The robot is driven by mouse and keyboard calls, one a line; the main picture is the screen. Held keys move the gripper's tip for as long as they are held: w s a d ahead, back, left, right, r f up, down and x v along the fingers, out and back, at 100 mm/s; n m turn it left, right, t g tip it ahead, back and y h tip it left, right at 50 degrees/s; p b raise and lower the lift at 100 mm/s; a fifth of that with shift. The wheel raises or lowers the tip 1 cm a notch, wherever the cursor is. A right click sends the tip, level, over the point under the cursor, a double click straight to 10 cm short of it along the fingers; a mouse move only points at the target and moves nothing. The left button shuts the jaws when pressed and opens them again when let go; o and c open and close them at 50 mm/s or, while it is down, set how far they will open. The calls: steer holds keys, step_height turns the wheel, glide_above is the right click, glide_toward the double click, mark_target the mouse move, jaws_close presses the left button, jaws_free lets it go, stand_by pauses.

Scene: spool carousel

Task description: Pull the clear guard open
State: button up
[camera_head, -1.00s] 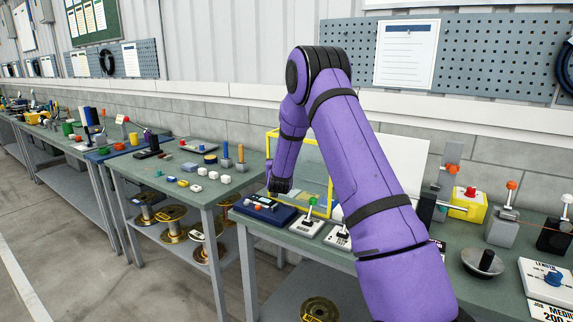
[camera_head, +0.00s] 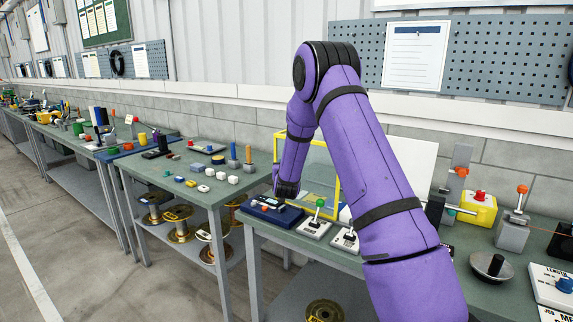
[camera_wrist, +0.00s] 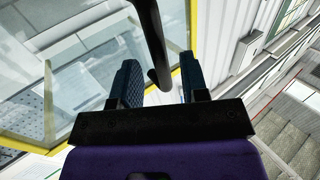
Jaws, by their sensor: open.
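The clear guard (camera_head: 320,166) is a see-through panel in a yellow frame, standing at the back of the bench left of my purple arm. In the wrist view its yellow-edged panes (camera_wrist: 90,72) fill the left and middle. A dark bar-like handle (camera_wrist: 156,45) comes down from the top of the wrist view and ends between my two blue-padded fingers. My gripper (camera_wrist: 159,84) is open, with one finger on each side of the handle and gaps visible. In the head view my gripper (camera_head: 287,190) is small and dark in front of the guard; its fingers cannot be made out.
A dark blue tray (camera_head: 268,212) with small parts and a green-knobbed lever box (camera_head: 316,222) sit below my gripper. A yellow box with a red button (camera_head: 479,207) stands right of my arm. A second bench (camera_head: 190,170) with small blocks lies to the left, beyond a gap.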

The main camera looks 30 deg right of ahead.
steer(key=v, duration=0.8)
steer(key=shift+a+r, duration=0.1)
steer(key=shift+a, duration=0.05)
steer(key=s+a+r+n+g+y, duration=0.35)
steer(key=s+a+r+y, duration=0.45)
steer(key=s+a+r, duration=0.7)
steer(key=s+a+r+n+g+y, duration=0.1)
steer(key=s+a+g, duration=0.1)
steer(key=s, duration=1.2)
steer(key=s+a+r+n+g+y, duration=0.1)
steer(key=s+a+r+n+g, duration=0.1)
steer(key=s, duration=1.2)
steer(key=shift+s+a+r+g, duration=0.25)
steer(key=shift+a+g, duration=0.25)
steer(key=shift+g, duration=0.65)
